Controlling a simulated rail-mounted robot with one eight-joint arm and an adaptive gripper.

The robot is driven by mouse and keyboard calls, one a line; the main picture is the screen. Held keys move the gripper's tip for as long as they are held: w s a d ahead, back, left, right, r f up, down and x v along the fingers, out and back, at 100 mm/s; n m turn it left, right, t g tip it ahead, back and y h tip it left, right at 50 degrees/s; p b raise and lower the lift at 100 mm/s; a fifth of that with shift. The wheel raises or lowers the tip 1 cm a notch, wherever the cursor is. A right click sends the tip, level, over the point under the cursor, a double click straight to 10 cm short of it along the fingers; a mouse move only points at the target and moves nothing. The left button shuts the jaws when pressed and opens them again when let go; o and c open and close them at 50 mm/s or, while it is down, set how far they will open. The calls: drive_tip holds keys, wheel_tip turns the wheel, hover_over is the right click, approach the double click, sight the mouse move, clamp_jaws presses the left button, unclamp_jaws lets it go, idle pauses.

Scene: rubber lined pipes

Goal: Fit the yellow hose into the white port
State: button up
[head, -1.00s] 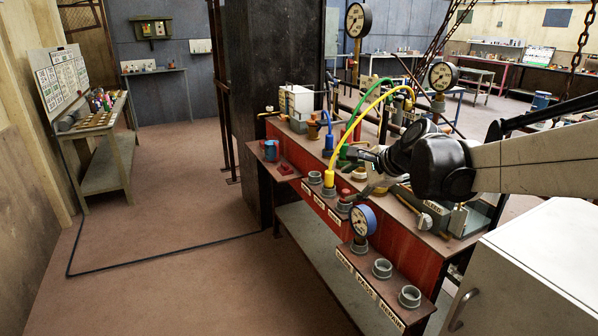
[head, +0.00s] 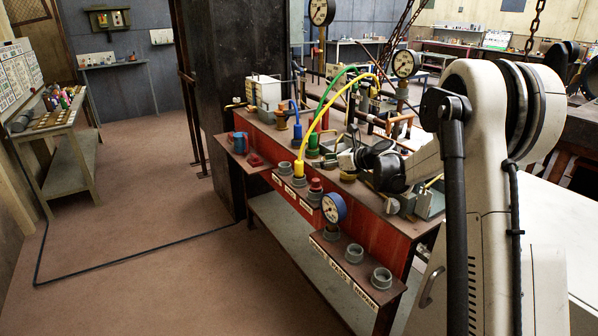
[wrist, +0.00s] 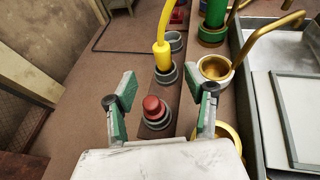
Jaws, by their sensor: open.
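The yellow hose (head: 334,100) arches from the back of the bench down to a yellow end (head: 298,168) at the front row. In the wrist view its yellow end (wrist: 162,56) stands upright in or on a dark grey socket (wrist: 165,76); how deep is unclear. My gripper (wrist: 160,92) is open and empty, its green-and-grey fingers apart. A red-topped plug (wrist: 155,108) shows between and below the fingers. In the head view my gripper (head: 347,160) is above the bench, right of the yellow end.
Blue (head: 296,117) and green (head: 328,100) hoses stand close by. A gauge (head: 333,208) and grey sockets (head: 354,252) line the front. Open floor (head: 150,260) lies left.

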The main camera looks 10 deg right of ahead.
sight(302, 162)
drive_tip(key=x, duration=0.8)
drive_tip(key=shift+x, duration=2.55)
drive_tip(key=shift+d+f, duration=0.1)
drive_tip(key=shift+c, duration=0.5)
clamp_jaws()
